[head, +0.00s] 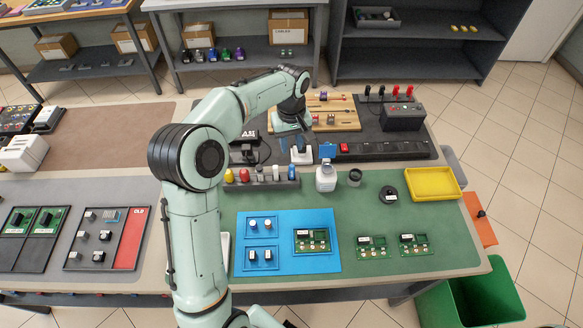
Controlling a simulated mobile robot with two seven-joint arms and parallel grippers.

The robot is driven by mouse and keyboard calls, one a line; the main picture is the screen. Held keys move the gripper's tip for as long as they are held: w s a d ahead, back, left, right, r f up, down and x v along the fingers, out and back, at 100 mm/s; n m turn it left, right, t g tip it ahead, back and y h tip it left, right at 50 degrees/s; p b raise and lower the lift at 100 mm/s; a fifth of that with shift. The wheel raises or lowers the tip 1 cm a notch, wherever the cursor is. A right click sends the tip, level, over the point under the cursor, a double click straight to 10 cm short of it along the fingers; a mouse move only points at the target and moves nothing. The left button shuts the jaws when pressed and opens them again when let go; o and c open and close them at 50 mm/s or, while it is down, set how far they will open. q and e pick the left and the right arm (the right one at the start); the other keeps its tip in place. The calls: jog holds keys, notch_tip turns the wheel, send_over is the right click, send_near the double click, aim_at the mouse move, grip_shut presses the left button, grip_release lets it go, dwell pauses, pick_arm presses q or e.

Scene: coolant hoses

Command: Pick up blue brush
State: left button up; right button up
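A small blue piece (327,150) stands on the dark strip at the back of the table, just behind a white bottle (326,180). It may be the blue brush, but it is too small to be sure. My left gripper (297,146) points down to the left of it, above a small white block (301,156). Its two fingers look apart, with nothing clearly held between them. My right gripper is not in view.
A rack with coloured-top items (262,178), a dark round cup (355,177) and a yellow tray (433,183) stand nearby. A dark box (403,117) is at back right. The green mat is partly clear.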

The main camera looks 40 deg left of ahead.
pick_arm(q)
send_over(292, 165)
jog(key=f, duration=0.4)
jog(key=s+f, duration=0.1)
jog(key=f, duration=0.1)
jog(key=shift+d, duration=0.15)
jog(key=f, duration=0.4)
jog(key=w+f, duration=0.1)
jog(key=shift+f, duration=0.4)
grip_shut()
